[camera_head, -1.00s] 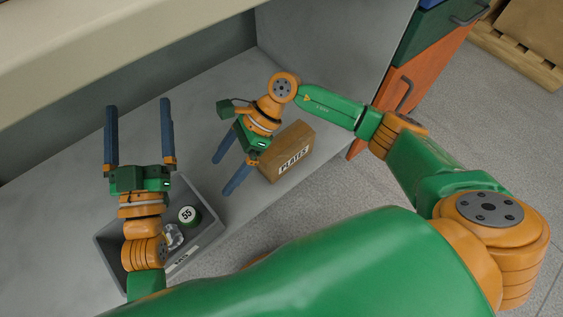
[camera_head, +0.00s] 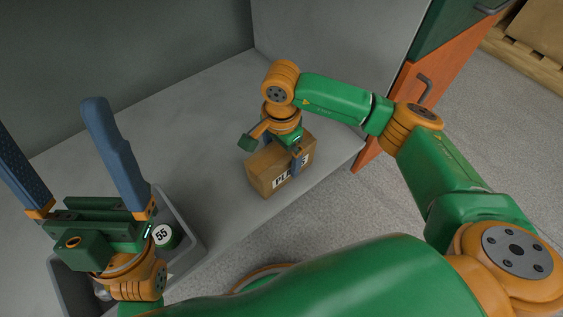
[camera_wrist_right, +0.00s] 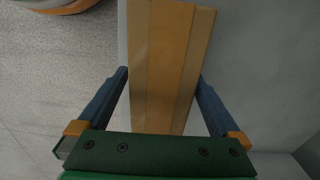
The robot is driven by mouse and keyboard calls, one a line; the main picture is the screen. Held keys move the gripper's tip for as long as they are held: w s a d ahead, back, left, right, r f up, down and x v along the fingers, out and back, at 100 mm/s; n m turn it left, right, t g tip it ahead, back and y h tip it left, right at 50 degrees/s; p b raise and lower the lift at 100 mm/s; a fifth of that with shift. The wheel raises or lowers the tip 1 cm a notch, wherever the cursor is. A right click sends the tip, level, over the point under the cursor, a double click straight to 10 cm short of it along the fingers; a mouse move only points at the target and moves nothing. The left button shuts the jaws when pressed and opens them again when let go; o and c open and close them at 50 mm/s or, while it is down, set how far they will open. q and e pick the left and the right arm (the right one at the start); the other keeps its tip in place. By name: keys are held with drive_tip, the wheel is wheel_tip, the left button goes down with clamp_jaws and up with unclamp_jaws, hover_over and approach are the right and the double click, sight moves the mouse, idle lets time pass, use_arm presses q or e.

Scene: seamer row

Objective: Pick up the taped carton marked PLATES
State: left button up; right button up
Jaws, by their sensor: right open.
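The PLATES carton (camera_head: 265,182) is a brown box on the grey shelf, its white label partly hidden by a finger of my right gripper (camera_head: 292,160). In the right wrist view the taped top of the carton (camera_wrist_right: 168,50) lies between the two blue fingers of my right gripper (camera_wrist_right: 161,76). These fingers are open, one along each long side; whether they touch the carton I cannot tell. In the head view the far finger is hidden. My left gripper (camera_head: 48,115) is open and empty, close to the camera at the left.
A grey bin (camera_head: 190,222) stands below my left gripper, with a green can marked 55 (camera_head: 163,236) in it. The shelf's front edge runs just before the carton. A grey panel (camera_head: 345,60) and an orange drawer unit (camera_head: 400,110) stand to the right.

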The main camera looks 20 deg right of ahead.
wheel_tip(320, 180, down, 4)
drive_tip(key=shift+w+b, duration=0.15)
drive_tip(key=shift+b, duration=0.7)
drive_tip(key=shift+r, duration=0.1)
clamp_jaws()
drive_tip(key=shift+r, duration=0.1)
